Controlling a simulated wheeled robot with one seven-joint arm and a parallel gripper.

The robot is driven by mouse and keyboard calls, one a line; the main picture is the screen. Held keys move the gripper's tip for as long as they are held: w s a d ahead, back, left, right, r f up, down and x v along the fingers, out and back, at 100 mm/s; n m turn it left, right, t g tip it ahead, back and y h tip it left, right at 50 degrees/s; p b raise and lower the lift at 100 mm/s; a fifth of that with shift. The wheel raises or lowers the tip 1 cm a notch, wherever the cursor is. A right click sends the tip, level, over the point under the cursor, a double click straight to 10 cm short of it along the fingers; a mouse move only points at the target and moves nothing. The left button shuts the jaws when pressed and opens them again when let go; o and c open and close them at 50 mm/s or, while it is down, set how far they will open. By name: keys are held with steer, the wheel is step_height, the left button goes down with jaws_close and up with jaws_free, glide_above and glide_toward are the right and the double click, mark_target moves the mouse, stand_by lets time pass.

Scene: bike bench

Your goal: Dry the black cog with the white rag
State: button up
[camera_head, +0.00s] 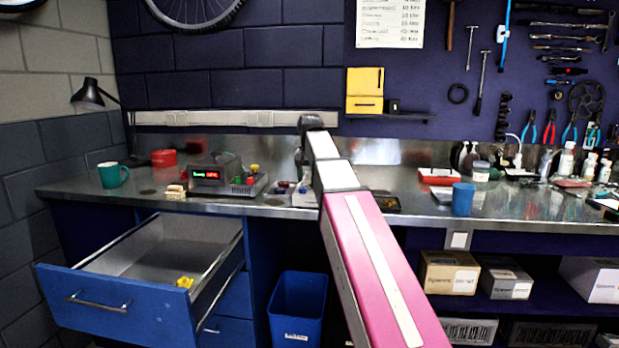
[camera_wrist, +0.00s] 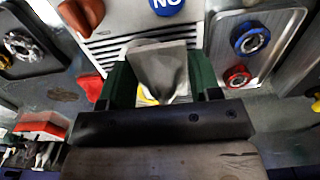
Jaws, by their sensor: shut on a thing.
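My gripper (camera_wrist: 163,78) has two green fingers shut on a pale grey-white, folded-looking piece, which I take to be the white rag (camera_wrist: 160,68). It is held above a grey vented device on the bench. A toothed, partly shiny round part (camera_wrist: 28,46) lies in a dark tray at the left of the wrist view, apart from my gripper. It may be the black cog, but its colour is unclear. The dark tray (camera_head: 388,204) also shows right of my arm in the head view. My arm hides much of the gripper there.
A metal tray (camera_wrist: 283,22) with blue and red rings is beside the gripper. A teal mug (camera_head: 113,175), a blue cup (camera_head: 462,199) and a red-lit device (camera_head: 205,176) stand on the bench. An open blue drawer (camera_head: 100,305) juts out at left. A blue bin (camera_head: 297,312) stands below.

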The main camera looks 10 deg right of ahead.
steer(key=shift+s+d, duration=0.3)
steer(key=shift+d, duration=0.65)
steer(key=shift+s+d, duration=0.3)
steer(key=shift+d, duration=0.65)
steer(key=shift+a, duration=0.15)
steer(key=shift+w+a, duration=0.35)
steer(key=shift+a, duration=0.55)
steer(key=shift+w+a, duration=0.3)
steer(key=shift+a, duration=0.55)
steer(key=shift+s+d, duration=0.2)
steer(key=shift+d, duration=0.45)
steer(key=shift+s+d, duration=0.25)
steer(key=shift+d, duration=0.35)
steer(key=shift+s+d, duration=0.2)
steer(key=shift+d, duration=0.45)
steer(key=shift+w+a, duration=0.1)
steer(key=shift+a, duration=0.1)
steer(key=shift+w+a, duration=0.3)
steer(key=shift+a, duration=0.6)
steer(key=shift+w+a, duration=0.25)
steer(key=shift+a, duration=0.6)
